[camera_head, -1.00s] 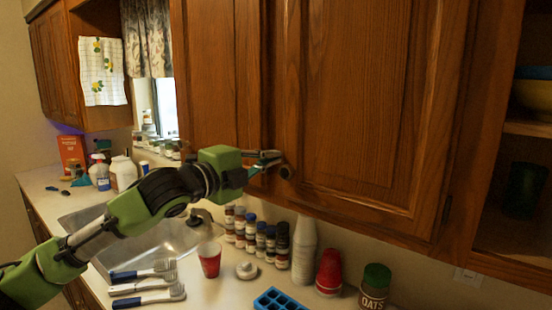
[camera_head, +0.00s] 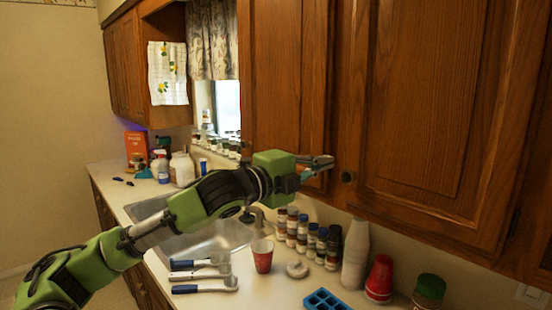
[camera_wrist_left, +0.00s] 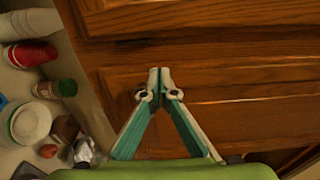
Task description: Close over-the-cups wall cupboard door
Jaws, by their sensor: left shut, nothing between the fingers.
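The wooden cupboard door (camera_head: 435,100) over the cups fills the right of the head view. It looks flush, or nearly so, with the frame, and its hinge is on the right. Its round dark knob (camera_head: 347,177) is near the lower left corner. My left gripper (camera_head: 331,162) is shut and empty, just left of and slightly above the knob, apart from it. In the left wrist view the closed fingertips (camera_wrist_left: 160,72) point at brown wood panels (camera_wrist_left: 220,70); whether they touch the wood I cannot tell. My right gripper is out of view.
Below stand a stack of white cups (camera_head: 355,255), red cups (camera_head: 379,278), a green-lidded jar (camera_head: 428,290), several spice bottles (camera_head: 303,235) and a red cup (camera_head: 262,256). Another cupboard door (camera_head: 290,80) adjoins on the left.

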